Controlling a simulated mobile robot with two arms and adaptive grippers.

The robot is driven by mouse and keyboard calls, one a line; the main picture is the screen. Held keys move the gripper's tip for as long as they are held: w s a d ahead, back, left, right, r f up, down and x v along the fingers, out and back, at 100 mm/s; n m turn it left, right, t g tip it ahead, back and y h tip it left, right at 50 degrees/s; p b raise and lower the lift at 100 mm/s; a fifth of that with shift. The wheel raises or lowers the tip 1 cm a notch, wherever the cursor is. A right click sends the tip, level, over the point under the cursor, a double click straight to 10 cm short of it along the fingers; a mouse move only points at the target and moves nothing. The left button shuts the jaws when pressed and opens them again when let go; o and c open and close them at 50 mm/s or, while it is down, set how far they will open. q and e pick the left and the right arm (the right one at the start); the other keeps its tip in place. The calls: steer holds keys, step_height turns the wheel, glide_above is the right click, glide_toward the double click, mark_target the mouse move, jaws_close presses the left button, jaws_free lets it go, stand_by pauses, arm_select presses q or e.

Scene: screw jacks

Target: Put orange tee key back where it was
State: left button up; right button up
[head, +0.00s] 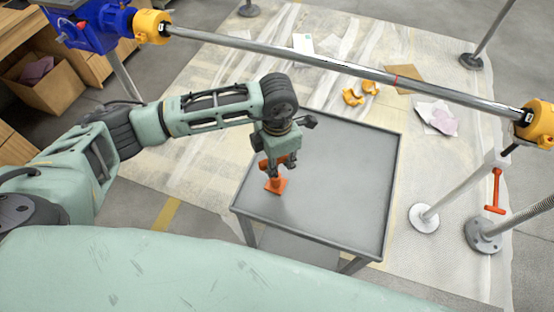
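An orange piece (276,184) with a flat square foot and a thicker upper part stands on the grey table, near its left edge. My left gripper (280,163) points down right at its upper part, which it partly hides. I cannot tell whether the fingers are closed on it. An orange-red tee-shaped key (495,188), with a long shaft and a crossbar at its lower end, shows at the right beside a metal post. It is well away from my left gripper. My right gripper is not in view.
The grey table (340,190) has a raised rim and is otherwise bare. A long steel bar (340,67) with yellow end fittings crosses above its far side. Round-footed posts (424,217) stand right of it. Yellow pieces (352,97) and papers lie on the floor sheet behind.

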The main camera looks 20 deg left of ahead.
arm_select(q)
steer(key=shift+o, duration=0.9)
steer(key=shift+w, duration=0.15)
steer(key=shift+o, duration=0.9)
steer(key=shift+w+a+f, duration=0.1)
steer(key=shift+w, duration=0.05)
steer(key=shift+r, duration=0.45)
step_height(320, 180, up, 10)
steer(key=shift+r+b, duration=0.2)
steer(key=shift+b, duration=1)
steer(key=shift+r, duration=0.5)
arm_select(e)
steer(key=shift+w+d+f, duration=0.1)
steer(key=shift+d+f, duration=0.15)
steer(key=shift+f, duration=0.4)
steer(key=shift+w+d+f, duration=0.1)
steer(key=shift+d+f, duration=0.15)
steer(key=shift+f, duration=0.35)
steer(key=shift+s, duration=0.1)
